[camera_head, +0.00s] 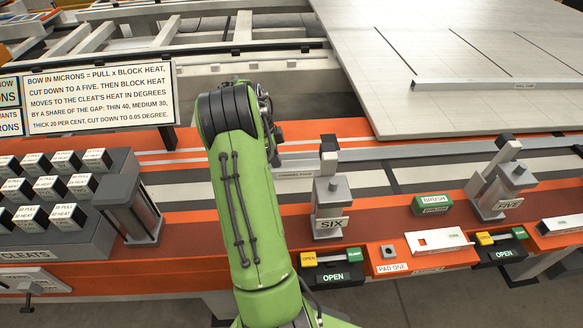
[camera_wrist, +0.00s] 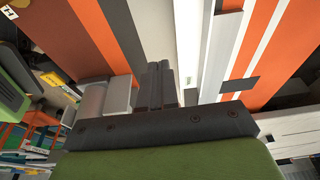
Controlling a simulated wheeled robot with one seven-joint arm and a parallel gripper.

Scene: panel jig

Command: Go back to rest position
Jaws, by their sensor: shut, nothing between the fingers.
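My green arm rises through the middle of the head camera view, and its end hides my gripper there. In the wrist view my gripper (camera_wrist: 162,76) shows its two dark fingers close together, with nothing between them. It points over the orange, dark and white bands of the bench (camera_wrist: 178,30). A grey block (camera_wrist: 102,104) lies just left of the fingers in that view; I cannot tell if they touch.
A rack of labelled cleats (camera_head: 55,245) stands left. Clamp SIX (camera_head: 330,204) is just right of my arm, clamp FIVE (camera_head: 500,186) farther right. A green brush block (camera_head: 431,205) sits between them. A large pale panel (camera_head: 455,60) fills the back right; a sign (camera_head: 98,98) stands left.

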